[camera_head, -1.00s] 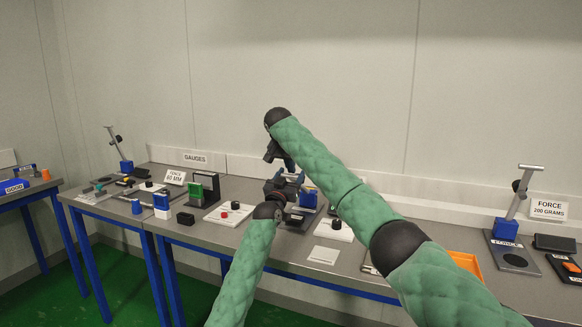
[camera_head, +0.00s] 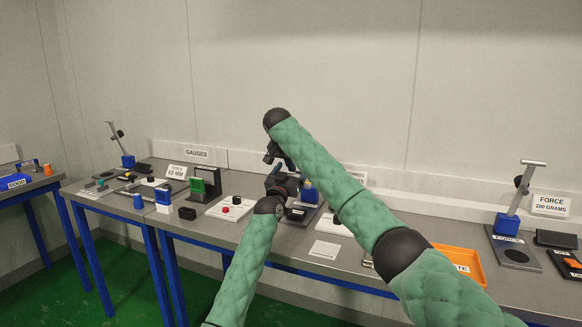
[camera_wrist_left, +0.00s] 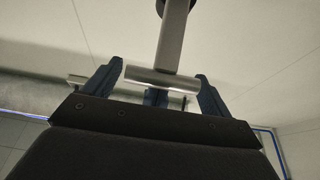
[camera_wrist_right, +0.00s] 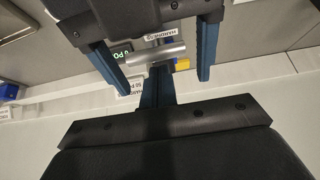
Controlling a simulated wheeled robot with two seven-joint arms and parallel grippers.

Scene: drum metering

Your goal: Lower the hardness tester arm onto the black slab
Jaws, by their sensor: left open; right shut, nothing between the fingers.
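A silver crossbar handle on a grey post (camera_wrist_left: 162,80) shows in both wrist views. My left gripper (camera_head: 284,182) is open, with one finger near each end of the bar; it also shows in the left wrist view (camera_wrist_left: 155,88). My right gripper (camera_wrist_right: 156,72) is shut and empty, its fingertips close against the bar; I cannot tell if they touch. In the head view my right wrist hangs above the left gripper and hides much of the tester (camera_head: 310,194). A dark slab-like piece (camera_head: 296,214) lies by its base; I cannot tell if it is the black slab.
A similar stand (camera_head: 507,222) with a T-handle is at the right, with a black block (camera_head: 556,240) beside it. An orange tray (camera_head: 470,262) sits near the front edge. A white card (camera_head: 325,250) lies left of it. Several gauges and blocks crowd the left.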

